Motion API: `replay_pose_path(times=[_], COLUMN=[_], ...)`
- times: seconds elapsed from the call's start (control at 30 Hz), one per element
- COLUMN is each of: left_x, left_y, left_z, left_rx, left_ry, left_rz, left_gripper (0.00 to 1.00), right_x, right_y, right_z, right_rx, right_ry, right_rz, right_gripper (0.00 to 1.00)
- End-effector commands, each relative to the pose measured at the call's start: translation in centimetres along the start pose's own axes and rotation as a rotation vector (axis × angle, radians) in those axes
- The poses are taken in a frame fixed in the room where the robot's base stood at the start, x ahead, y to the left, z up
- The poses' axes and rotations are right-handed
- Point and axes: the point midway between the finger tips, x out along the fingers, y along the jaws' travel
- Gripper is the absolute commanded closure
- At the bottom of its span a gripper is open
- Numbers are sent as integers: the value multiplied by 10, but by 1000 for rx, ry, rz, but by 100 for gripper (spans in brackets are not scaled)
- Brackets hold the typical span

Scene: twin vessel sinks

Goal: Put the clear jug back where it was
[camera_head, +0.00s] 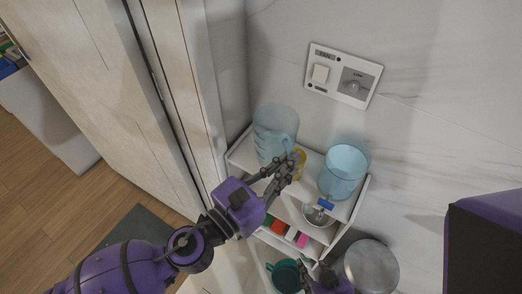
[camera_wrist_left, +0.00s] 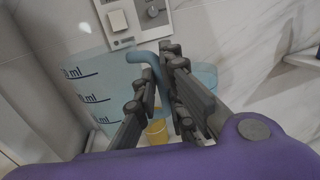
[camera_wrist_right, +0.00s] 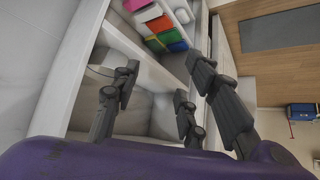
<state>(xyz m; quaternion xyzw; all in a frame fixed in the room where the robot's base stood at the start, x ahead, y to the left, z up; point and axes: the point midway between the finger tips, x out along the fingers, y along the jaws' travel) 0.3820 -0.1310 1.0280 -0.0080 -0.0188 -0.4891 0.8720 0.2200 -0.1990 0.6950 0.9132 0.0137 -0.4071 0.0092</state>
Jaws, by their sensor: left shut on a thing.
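The clear jug (camera_head: 275,128) is a tall bluish see-through vessel with measuring marks, at the left end of the white shelf unit's top (camera_head: 240,152). Its marked wall fills the left of the left wrist view (camera_wrist_left: 88,92). My left gripper (camera_head: 296,160) is shut on the jug's blue-grey handle (camera_wrist_left: 146,57), on the jug's right side. The jug looks upright; I cannot tell whether its base touches the shelf. My right gripper (camera_wrist_right: 163,68) is open and empty, low in front of the shelves; only part of it shows at the head view's bottom edge.
A yellow cup (camera_wrist_left: 157,132) stands close behind my left fingers. A blue clear container (camera_head: 343,172) is at the top's right end. A metal bowl (camera_head: 318,214), coloured items (camera_head: 290,233), a teal mug (camera_head: 284,275) and a round metal pot (camera_head: 371,267) are lower. A wall and cabinet flank the left.

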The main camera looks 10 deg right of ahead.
Motion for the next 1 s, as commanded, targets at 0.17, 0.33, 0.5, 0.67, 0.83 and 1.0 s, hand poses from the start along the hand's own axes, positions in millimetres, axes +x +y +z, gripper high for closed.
replay_pose_path(times=[0.17, 0.33, 0.5, 0.67, 0.83, 1.0], left_x=[10, 17, 29, 39, 45, 48], left_y=[-19, 0, 37, 69, 91, 101], left_z=[-7, -22, -42, -64, -90, -98], left_rx=[-3, -7, -10, -14, -12, -6], left_ry=[-6, -4, -3, -3, -5, -7], left_rz=[-91, -101, -99, -100, -100, -102], left_gripper=[100, 100, 100, 100, 100, 100], right_x=[3, 6, 11, 18, 27, 33], right_y=[-2, 0, 8, 12, 10, 8], right_z=[-3, 9, 32, 48, 54, 51], right_rx=[6, 7, 3, -3, -12, -16], right_ry=[9, -4, -28, -43, -46, -41], right_rz=[1, 6, 22, 28, 22, 17], right_gripper=[60, 60, 60, 60, 60, 60])
